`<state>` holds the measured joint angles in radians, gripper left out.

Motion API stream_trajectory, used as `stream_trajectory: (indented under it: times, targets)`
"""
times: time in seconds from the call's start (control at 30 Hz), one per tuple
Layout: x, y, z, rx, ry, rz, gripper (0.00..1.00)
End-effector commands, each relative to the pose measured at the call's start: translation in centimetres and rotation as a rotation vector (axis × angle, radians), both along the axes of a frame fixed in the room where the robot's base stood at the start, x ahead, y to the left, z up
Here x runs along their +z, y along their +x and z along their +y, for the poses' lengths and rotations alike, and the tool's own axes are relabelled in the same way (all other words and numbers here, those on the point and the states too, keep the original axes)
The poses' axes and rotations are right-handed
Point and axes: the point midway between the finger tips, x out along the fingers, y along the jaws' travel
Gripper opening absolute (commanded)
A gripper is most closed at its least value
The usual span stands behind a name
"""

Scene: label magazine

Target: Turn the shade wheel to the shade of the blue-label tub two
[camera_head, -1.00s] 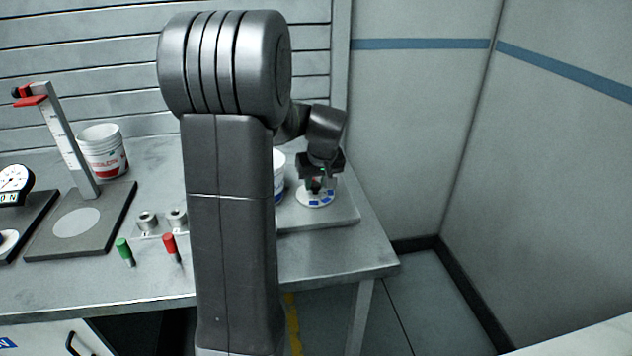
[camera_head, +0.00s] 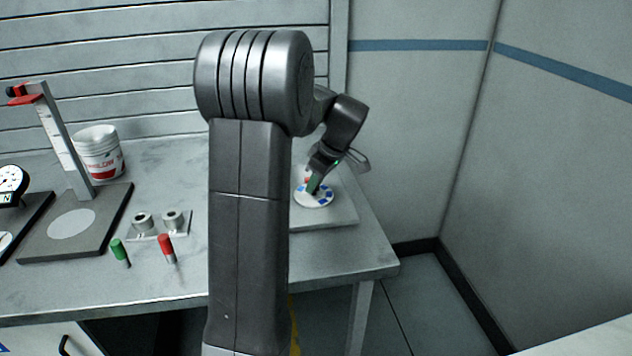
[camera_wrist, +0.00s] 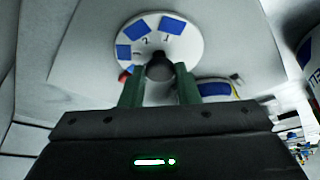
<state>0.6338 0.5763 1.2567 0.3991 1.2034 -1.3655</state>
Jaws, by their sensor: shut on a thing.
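The shade wheel (camera_head: 325,200) is a white disc with blue patches on a grey plate at the right of the bench. The wrist view shows the wheel (camera_wrist: 188,45) with blue patches and the numerals 1 and 2. My gripper (camera_wrist: 160,70) is shut on the dark knob (camera_wrist: 159,66) at the wheel's middle. In the head view my gripper (camera_head: 313,184) reaches down to the wheel, tilted. A white tub with a blue label (camera_wrist: 311,62) is cut off at the wrist view's right edge. My arm may hide it in the head view.
A red-label tub (camera_head: 99,152) stands at the back left, near an upright measuring stand (camera_head: 62,140). Two metal cups (camera_head: 158,221), a green-handled tool (camera_head: 119,252) and a red-handled tool (camera_head: 166,248) are left of my arm. A wall stands right of the bench.

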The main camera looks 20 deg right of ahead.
Motion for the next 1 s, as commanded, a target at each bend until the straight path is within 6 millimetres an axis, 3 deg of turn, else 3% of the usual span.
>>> stream_trajectory:
  times: [0.7, 0.73, 0.8, 1.0]
  targets:
    - [0.09, 0.07, -0.10, 0.074, -0.003, -0.001, 0.06]
    - [0.09, 0.07, -0.10, 0.074, -0.003, -0.001, 0.35]
    - [0.09, 0.06, -0.09, 0.074, -0.003, -0.001, 0.48]
    - [0.04, 0.05, -0.08, 0.074, -0.002, 0.000, 0.50]
